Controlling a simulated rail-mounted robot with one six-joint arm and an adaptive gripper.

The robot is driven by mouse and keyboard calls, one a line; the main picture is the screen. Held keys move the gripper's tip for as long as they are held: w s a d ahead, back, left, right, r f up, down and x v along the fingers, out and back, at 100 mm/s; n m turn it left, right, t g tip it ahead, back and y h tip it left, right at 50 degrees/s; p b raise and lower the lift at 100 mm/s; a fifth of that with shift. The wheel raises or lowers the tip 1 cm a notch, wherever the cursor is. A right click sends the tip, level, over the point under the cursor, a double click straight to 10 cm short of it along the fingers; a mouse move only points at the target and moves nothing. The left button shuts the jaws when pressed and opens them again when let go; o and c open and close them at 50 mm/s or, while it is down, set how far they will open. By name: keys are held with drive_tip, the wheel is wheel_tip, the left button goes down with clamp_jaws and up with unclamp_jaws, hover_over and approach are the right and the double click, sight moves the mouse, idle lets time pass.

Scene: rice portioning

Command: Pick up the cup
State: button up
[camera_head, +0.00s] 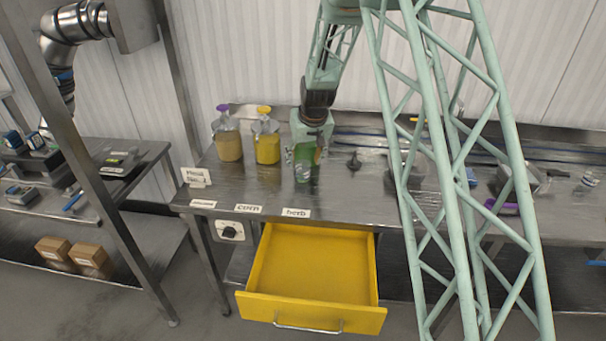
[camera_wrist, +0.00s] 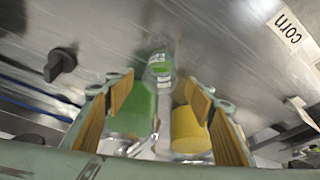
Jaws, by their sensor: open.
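My gripper (camera_head: 306,155) is open above the metal table in the head view, with its fingers pointing down. In the wrist view its two fingers (camera_wrist: 160,105) stand apart on both sides. A small clear cup-like vessel with a green patch (camera_wrist: 159,68) shows between and beyond the fingertips; I see no contact with it. A green container (camera_wrist: 132,112) shows beside the left finger and a yellow container (camera_wrist: 189,130) beside the right finger.
Two lidded dispensers, one purple-topped (camera_head: 228,142) and one yellow-topped (camera_head: 267,142), stand left of my gripper. A dark knob-like object (camera_head: 354,161) lies to its right. A yellow drawer (camera_head: 312,309) is pulled out below the table front. Name labels (camera_head: 247,209) line the front edge.

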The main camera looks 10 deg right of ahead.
sight(303, 166)
drive_tip(key=shift+x, duration=2.55)
drive_tip(key=c, duration=1)
